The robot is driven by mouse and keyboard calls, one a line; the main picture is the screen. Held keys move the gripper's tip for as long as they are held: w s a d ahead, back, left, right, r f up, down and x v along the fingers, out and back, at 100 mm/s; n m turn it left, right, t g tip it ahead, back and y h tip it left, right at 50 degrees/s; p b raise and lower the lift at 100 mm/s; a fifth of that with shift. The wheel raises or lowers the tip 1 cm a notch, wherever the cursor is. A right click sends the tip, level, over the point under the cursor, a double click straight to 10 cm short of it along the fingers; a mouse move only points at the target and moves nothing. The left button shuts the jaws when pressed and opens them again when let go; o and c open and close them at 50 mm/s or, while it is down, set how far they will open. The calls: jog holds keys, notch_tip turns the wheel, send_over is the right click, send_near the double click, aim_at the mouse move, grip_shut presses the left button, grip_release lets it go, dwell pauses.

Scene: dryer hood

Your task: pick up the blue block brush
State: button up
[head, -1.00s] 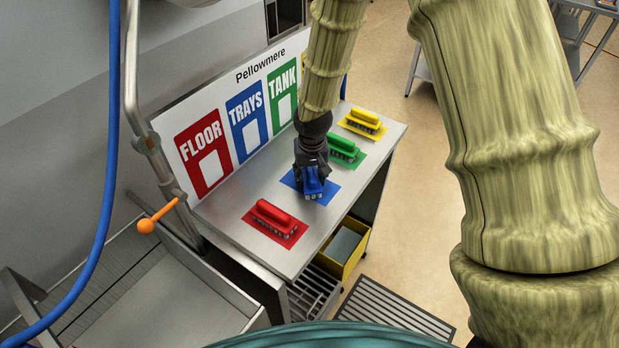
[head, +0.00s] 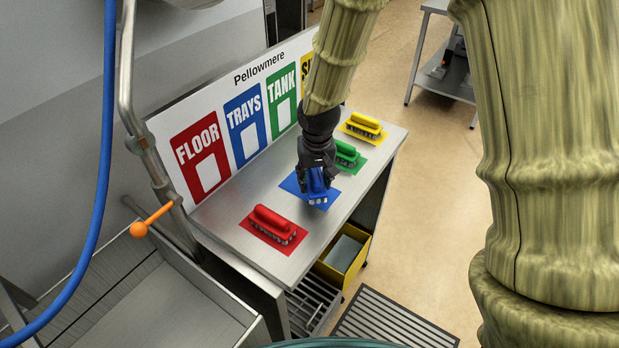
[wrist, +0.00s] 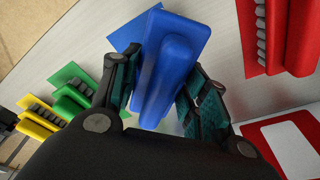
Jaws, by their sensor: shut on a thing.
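The blue block brush (head: 317,186) is over its blue mat (head: 291,185) on the steel counter. My gripper (head: 315,172) reaches down from above and is shut on the brush. In the wrist view, the blue brush (wrist: 170,62) sits between the two fingers of my gripper (wrist: 162,100), one along each side of it. Part of the blue mat (wrist: 118,38) shows beside the brush there. In the head view my gripper hides part of the brush. I cannot tell whether its bristles still touch the mat.
A red brush (head: 272,223) lies nearer on its red mat. A green brush (head: 346,154) and a yellow brush (head: 364,125) lie farther back. A sign board (head: 240,115) stands along the counter's left edge. A yellow bin (head: 344,256) is below the right edge.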

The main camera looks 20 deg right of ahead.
jog(key=s+d+r+b, duration=0.1)
jog(key=s+b, duration=0.2)
jog(key=s, duration=1)
jog(key=shift+r, duration=0.15)
jog(key=shift+w, duration=0.1)
